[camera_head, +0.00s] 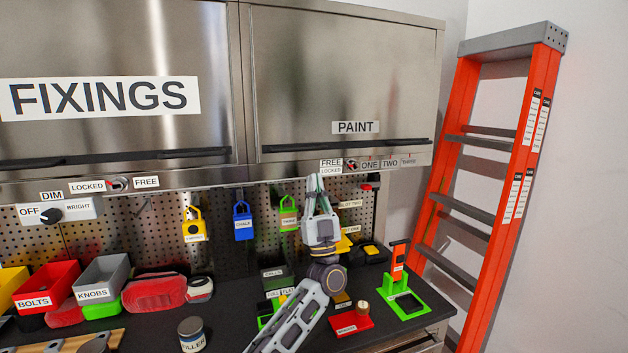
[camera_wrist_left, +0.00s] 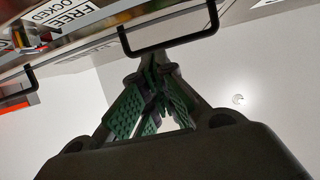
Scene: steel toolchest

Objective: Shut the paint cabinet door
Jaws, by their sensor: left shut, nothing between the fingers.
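The paint cabinet door (camera_head: 345,75) is a steel panel labelled PAINT, with a long black handle (camera_head: 390,143) along its bottom edge. In the head view it looks flush with the cabinet frame, though a small gap cannot be ruled out. My left gripper (camera_head: 313,182) is shut and empty, pointing up below the door in front of the pegboard. In the left wrist view its green-padded fingers (camera_wrist_left: 158,92) meet just below a black bar-shaped handle (camera_wrist_left: 170,45); whether they touch it I cannot tell. My right gripper is not in view.
A FREE/LOCKED knob (camera_head: 351,165) sits on the strip under the door. The fixings door (camera_head: 115,50) is to the left. Coloured padlocks hang on the pegboard (camera_head: 270,240). Bins, a filler jar (camera_head: 191,335) and holders crowd the worktop. An orange ladder (camera_head: 500,180) stands at right.

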